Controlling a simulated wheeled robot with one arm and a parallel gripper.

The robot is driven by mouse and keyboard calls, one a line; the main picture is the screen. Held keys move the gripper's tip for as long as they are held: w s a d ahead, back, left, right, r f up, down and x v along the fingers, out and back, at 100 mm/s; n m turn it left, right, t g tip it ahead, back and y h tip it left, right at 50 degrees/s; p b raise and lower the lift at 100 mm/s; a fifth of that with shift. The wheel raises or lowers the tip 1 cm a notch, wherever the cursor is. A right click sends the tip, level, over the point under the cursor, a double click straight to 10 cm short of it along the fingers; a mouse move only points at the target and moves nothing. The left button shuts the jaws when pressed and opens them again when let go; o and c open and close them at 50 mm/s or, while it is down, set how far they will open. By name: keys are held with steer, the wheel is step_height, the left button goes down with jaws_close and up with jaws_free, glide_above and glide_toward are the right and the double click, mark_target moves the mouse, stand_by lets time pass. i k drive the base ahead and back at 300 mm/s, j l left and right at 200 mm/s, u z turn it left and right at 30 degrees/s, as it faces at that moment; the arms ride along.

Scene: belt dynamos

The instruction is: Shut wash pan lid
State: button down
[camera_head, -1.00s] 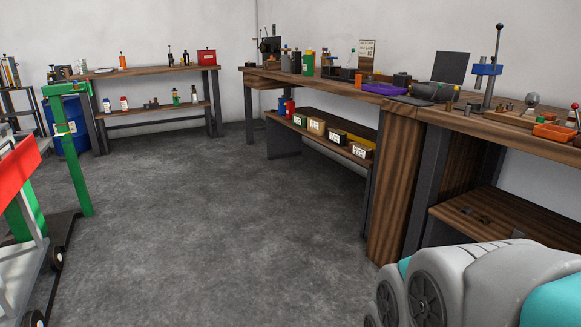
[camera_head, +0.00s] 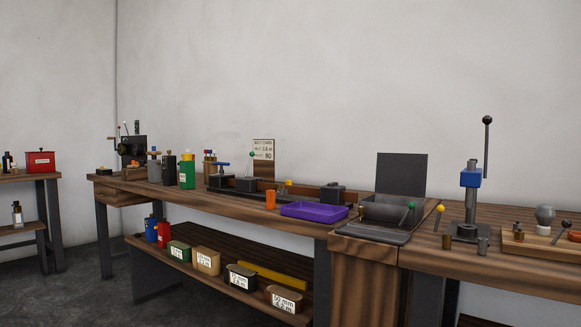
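The wash pan (camera_head: 378,211) looks like a dark grey open box on the wooden workbench, right of centre. Its lid (camera_head: 402,173) is a flat dark panel standing upright at the back of the pan, so the pan is open. A dark flat tray or ledge (camera_head: 368,235) lies in front of the pan. My gripper is not in view.
A purple tray (camera_head: 314,211) and an orange cup (camera_head: 271,200) stand left of the pan. Labelled bins (camera_head: 241,277) fill the lower shelf. Floor shows at the lower left.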

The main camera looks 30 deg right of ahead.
mark_target(405, 174)
steer(key=i+j+z, duration=0.1)
steer(key=i+z, duration=0.35)
steer(key=i+j+z, duration=0.15)
steer(key=z, duration=0.3)
steer(key=i+j+z, duration=0.6)
steer(key=j+z, duration=0.15)
steer(key=z, duration=0.15)
